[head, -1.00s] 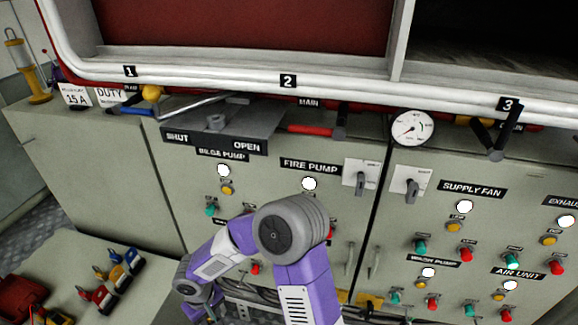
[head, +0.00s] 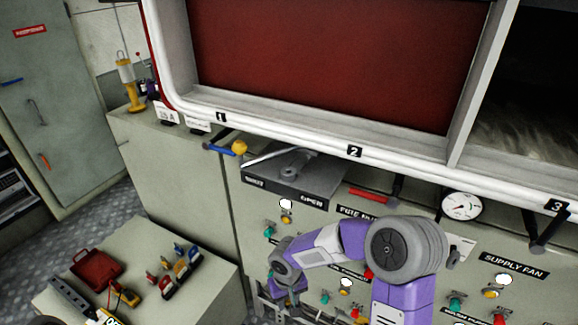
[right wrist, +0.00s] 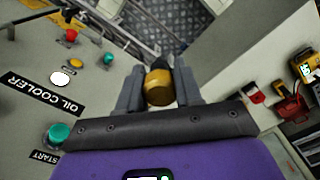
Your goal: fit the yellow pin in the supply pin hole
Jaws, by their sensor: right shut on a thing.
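My right gripper (right wrist: 159,88) is shut on the yellow pin (right wrist: 159,90), whose rounded yellow end shows between the two grey fingers in the right wrist view. In the head view my right gripper (head: 286,300) hangs in front of the control panel, small and partly dark, and I cannot make out the pin there. I cannot pick out the supply pin hole in either view. My left gripper is not in view.
The panel (head: 232,215) carries buttons and lamps, with an oil cooler label (right wrist: 42,92) beside my gripper. A low cabinet (head: 205,300) at left holds coloured padlocks (head: 180,268) and a red case (head: 97,270). A blue lever (head: 220,141) and red lever (head: 370,195) lie under the white rail (head: 290,135).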

